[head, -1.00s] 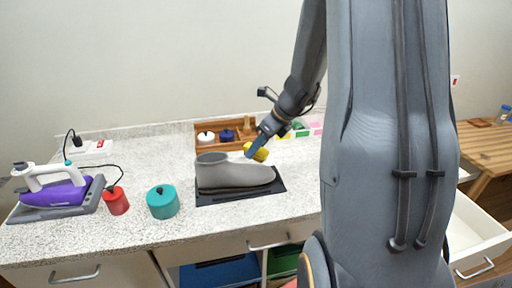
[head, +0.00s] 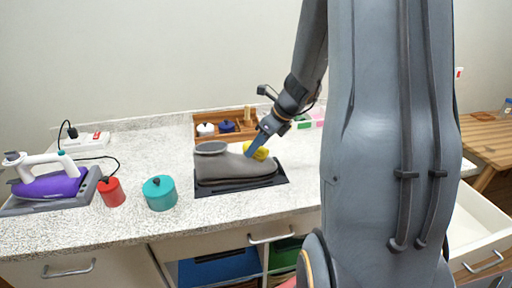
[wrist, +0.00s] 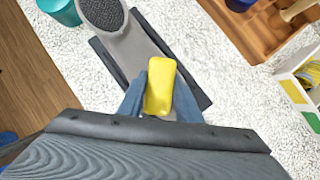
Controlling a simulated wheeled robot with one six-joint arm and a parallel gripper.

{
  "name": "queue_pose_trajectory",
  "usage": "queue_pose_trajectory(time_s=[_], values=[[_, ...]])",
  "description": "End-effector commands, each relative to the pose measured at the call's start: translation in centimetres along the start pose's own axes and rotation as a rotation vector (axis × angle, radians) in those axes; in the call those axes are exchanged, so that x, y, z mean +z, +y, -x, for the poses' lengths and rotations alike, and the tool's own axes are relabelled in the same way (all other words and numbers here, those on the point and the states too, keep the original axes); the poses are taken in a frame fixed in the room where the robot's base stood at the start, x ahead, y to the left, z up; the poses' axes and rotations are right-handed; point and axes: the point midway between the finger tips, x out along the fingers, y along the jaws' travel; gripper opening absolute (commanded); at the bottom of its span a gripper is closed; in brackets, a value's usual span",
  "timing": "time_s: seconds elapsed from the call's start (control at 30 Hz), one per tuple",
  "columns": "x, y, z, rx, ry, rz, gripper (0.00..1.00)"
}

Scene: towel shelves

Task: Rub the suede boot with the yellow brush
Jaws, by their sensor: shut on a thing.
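The grey suede boot (head: 232,168) lies on a black mat (head: 284,179) on the counter, its opening to the left and its toe to the right. It also shows in the wrist view (wrist: 125,48). My gripper (head: 252,153) is over the toe part of the boot. It is shut on the yellow brush (wrist: 160,86), which sits between the two blue-grey fingers. In the head view the brush (head: 261,153) is at the boot's upper side, partly behind the fingers. I cannot tell whether it touches the boot. The brush's underside is hidden.
A teal pot (head: 160,193), a red pot (head: 111,191) and a purple iron (head: 48,185) stand left of the boot. A wooden tray (head: 240,117) with small pots is behind it. An open drawer (head: 482,235) is at the right.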

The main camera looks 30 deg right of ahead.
Motion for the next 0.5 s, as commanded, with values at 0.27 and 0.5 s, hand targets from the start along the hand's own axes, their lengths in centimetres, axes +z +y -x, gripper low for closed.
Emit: queue_pose_trajectory(time_s=[0.27,0.5], values=[[-0.14,-0.01,-0.33,0.000,0.000,-0.001,0.13],[-0.32,-0.01,-0.74,0.000,0.000,-0.001,0.13]])
